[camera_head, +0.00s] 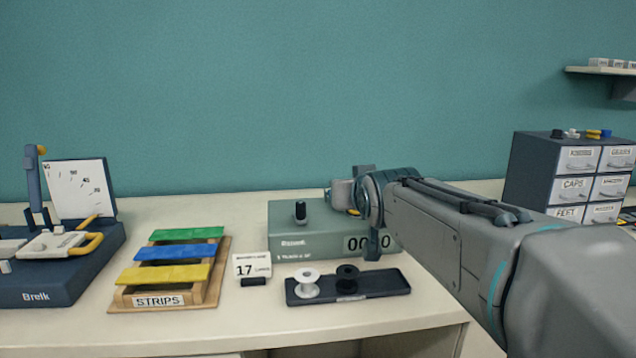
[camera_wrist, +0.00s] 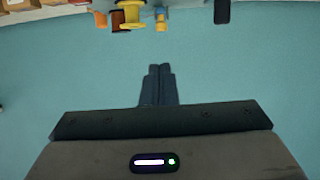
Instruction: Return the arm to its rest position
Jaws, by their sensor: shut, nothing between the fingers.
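My arm reaches in from the right of the head view, over the right part of the table (camera_head: 430,317). Its wrist end is above the right side of the grey-green counter box (camera_head: 290,262), whose number display is partly covered by my arm. In the head view my fingertips cannot be made out. In the wrist view my gripper (camera_wrist: 158,72) has its two dark fingers together, with nothing between them. Behind the fingers is a plain teal surface.
A dark tray (camera_head: 385,283) with a white and a black spool lies below my wrist. A strips rack (camera_head: 160,300), a card reading 17 (camera_head: 250,266) and a dark blue stand (camera_head: 85,275) are left. A drawer cabinet (camera_head: 535,170) stands right, near my arm.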

